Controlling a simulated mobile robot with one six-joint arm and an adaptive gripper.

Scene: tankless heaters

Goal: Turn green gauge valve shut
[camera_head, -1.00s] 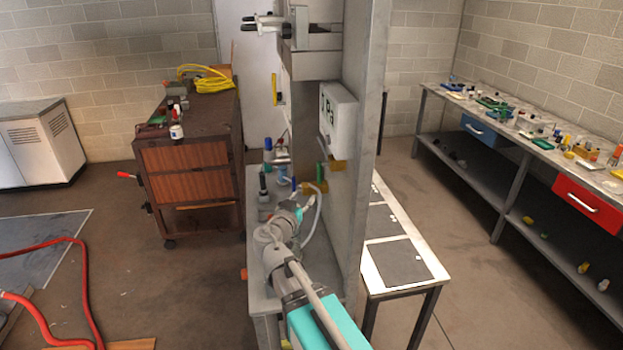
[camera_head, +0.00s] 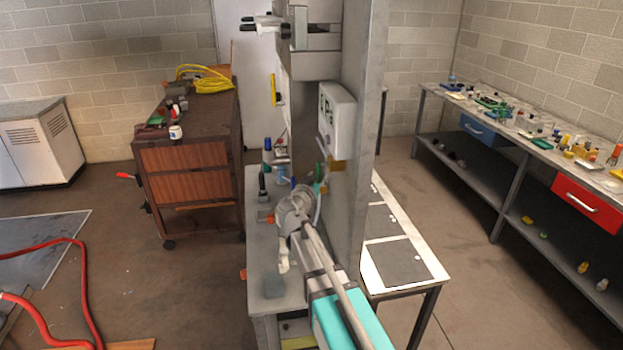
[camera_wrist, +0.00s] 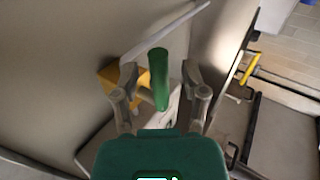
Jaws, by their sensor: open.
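The green valve handle (camera_wrist: 159,80) stands upright in the wrist view, in front of a yellow-orange fitting (camera_wrist: 118,82) on the grey panel. My gripper (camera_wrist: 160,76) is open, with one finger on each side of the green handle. I cannot tell whether either finger touches it. The yellow fitting (camera_head: 338,165) shows there only in part, beside the panel.
The upright grey panel (camera_head: 362,130) rises close beside my arm and carries a white box (camera_head: 337,105) with a display. A grey bench (camera_head: 262,240) below holds small items. A brown cabinet (camera_head: 190,160) stands to the left, with open floor in front.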

